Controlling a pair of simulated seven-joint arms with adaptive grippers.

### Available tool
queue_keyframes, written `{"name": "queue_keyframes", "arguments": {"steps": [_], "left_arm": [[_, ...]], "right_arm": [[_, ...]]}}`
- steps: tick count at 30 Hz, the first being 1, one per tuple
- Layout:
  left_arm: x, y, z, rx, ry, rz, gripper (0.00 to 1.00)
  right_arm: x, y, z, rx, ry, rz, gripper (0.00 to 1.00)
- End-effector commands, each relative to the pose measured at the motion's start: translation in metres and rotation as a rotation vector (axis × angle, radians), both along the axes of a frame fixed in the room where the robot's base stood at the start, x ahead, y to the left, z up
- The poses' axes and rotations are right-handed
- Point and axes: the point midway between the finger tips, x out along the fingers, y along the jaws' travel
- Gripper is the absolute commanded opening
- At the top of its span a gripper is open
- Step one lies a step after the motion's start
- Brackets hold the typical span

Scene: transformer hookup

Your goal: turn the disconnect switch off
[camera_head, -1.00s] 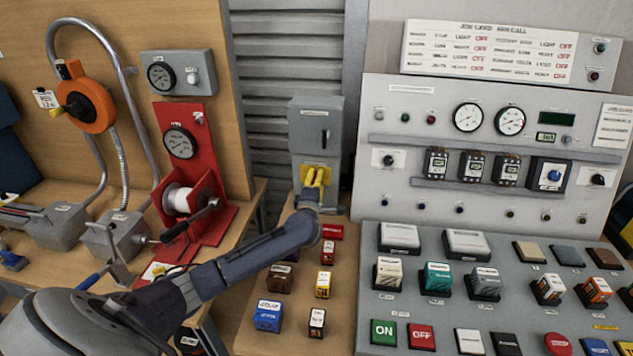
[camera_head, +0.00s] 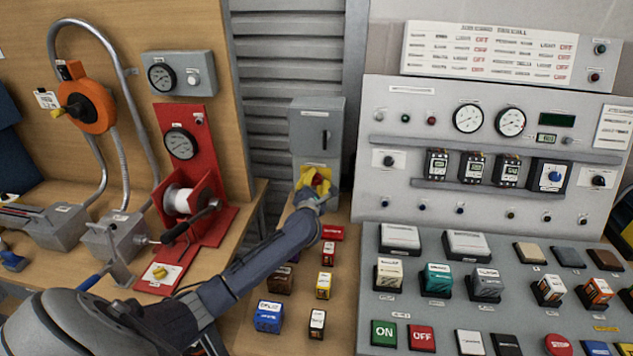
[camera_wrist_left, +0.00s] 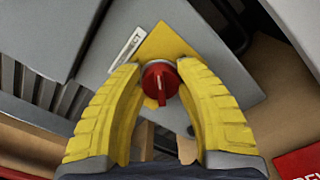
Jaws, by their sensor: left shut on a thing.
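The disconnect switch is a grey box (camera_head: 310,122) on the back wall in the head view, with a yellow plate on its lower part. Its red knob (camera_wrist_left: 160,82) sits on the yellow plate (camera_wrist_left: 166,42) in the wrist view, with a pale pointer line towards the bottom of the picture. My left gripper (camera_wrist_left: 160,75) has its yellow fingers on either side of the knob and is shut on it. In the head view the left gripper (camera_head: 314,182) hides part of the knob and plate. My right gripper is out of view.
A sloping control console (camera_head: 490,240) with gauges and buttons stands to the right. A red winch stand (camera_head: 187,150) is on the left.

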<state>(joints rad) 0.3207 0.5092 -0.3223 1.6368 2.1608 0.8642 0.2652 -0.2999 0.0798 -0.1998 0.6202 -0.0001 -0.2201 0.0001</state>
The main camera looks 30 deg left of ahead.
Motion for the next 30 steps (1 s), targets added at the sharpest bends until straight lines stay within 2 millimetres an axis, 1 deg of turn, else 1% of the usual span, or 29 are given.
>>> {"name": "queue_keyframes", "arguments": {"steps": [9,18,24,30], "left_arm": [[-0.0006,0.0025,0.0019,-0.277,-0.117,0.001,0.07],[-0.0011,0.004,0.0031,-0.506,-0.215,0.001,0.07],[-0.0014,0.005,0.0036,-0.615,-0.261,0.0,0.07],[-0.0017,0.0057,0.0038,-0.684,-0.29,0.0,0.07]], "right_arm": [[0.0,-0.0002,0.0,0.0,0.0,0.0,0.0],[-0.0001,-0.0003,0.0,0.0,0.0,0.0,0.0],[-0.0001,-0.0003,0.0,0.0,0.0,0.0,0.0],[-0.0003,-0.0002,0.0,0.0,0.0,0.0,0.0]]}}
